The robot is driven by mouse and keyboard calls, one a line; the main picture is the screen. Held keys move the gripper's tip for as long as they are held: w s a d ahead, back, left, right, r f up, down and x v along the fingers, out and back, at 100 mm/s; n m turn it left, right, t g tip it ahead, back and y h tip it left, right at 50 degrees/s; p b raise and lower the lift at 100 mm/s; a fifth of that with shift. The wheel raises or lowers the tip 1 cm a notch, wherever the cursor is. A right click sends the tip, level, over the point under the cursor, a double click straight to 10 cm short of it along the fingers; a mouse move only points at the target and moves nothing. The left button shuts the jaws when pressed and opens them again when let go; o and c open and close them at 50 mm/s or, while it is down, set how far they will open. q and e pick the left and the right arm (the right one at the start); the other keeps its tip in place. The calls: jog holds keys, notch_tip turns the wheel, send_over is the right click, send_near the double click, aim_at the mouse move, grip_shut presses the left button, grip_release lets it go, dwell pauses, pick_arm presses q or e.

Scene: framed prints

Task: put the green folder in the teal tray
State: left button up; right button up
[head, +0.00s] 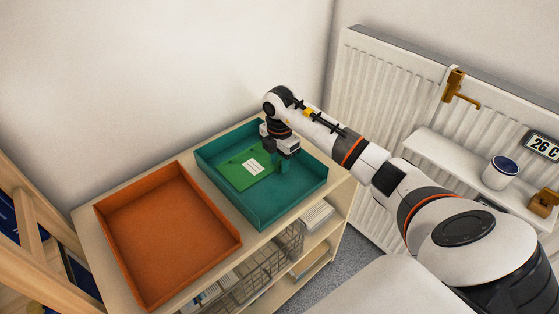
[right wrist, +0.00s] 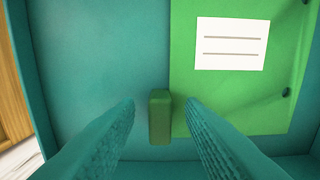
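The green folder (head: 236,177), with a white label, lies flat inside the teal tray (head: 287,207) on the shelf top. In the right wrist view the folder (right wrist: 228,100) rests on the floor of the teal tray (right wrist: 95,60). A darker green tab (right wrist: 160,117) stands up at its edge. My right gripper (head: 283,166) is over the tray, pointing down. In the right wrist view its fingers (right wrist: 160,108) are spread on either side of the tab, with a gap visible on each side. My left gripper is not in view.
An empty orange tray (head: 165,235) sits left of the teal tray on the same shelf unit. A wire basket (head: 262,262) and papers are on the levels below. A radiator (head: 385,95) and a small white shelf (head: 450,160) with a cup (head: 499,173) stand to the right.

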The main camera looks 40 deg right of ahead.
notch_tip(320, 180, up, 12)
jog(key=shift+f+b, duration=0.15)
jog(key=shift+b, duration=0.3)
dwell(0.4)
